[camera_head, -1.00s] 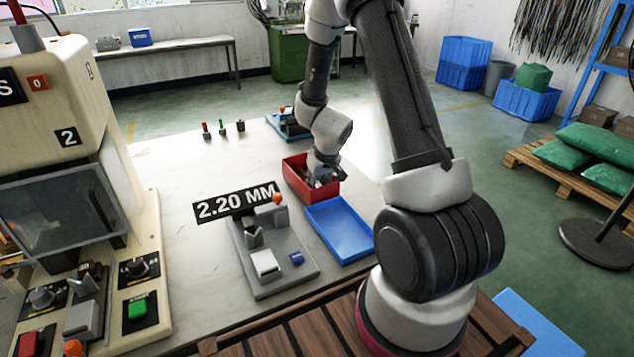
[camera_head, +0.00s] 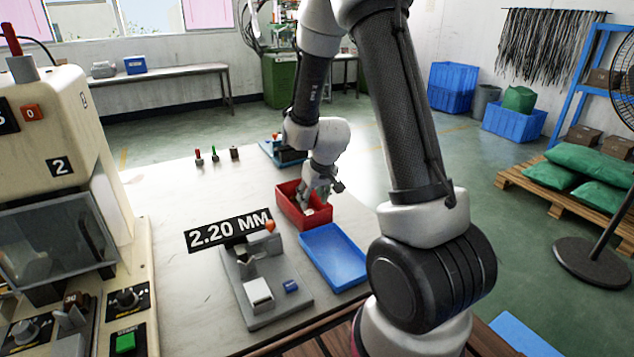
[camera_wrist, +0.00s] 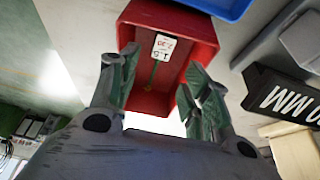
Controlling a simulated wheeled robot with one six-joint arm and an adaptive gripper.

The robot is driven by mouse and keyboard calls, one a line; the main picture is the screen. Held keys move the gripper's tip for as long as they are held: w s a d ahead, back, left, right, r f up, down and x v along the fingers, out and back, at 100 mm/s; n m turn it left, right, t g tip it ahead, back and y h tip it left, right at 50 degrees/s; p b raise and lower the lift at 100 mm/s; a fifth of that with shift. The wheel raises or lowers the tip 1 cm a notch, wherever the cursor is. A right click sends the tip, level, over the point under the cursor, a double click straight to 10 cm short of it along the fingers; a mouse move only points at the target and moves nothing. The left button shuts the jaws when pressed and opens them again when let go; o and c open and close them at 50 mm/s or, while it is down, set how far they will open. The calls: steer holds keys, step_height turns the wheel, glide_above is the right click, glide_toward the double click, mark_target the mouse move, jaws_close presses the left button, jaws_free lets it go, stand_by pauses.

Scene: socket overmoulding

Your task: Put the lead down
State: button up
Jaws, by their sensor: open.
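The red bin (camera_head: 290,208) stands on the table beyond the blue tray. A white tag (camera_wrist: 162,47) with red and black print lies inside the bin, with a thin green lead (camera_wrist: 154,72) showing below it in the wrist view. A pale patch (camera_head: 309,211), probably the tag, shows in the bin in the head view. My gripper (camera_head: 317,197) is just above the bin. In the wrist view my gripper (camera_wrist: 163,66) has its fingers spread, with nothing held between them. Much of the lead is too small to make out.
The blue tray (camera_head: 335,262) is empty, close to the bin. A grey gauge fixture (camera_head: 270,306) and a black 2.20 MM sign (camera_head: 228,231) stand left of the tray. The moulding machine (camera_head: 60,170) is at the far left. The table between is clear.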

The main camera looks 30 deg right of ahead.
steer(key=s+f+v, duration=0.1)
steer(key=s+v, duration=0.1)
steer(key=v, duration=0.9)
steer(key=s+f+v, duration=0.1)
steer(key=s+v, duration=0.1)
steer(key=v, duration=1)
steer(key=s+r, duration=0.3)
steer(key=s, duration=0.4)
steer(key=s+r, duration=0.3)
steer(key=s, duration=0.4)
steer(key=shift+a, duration=0.35)
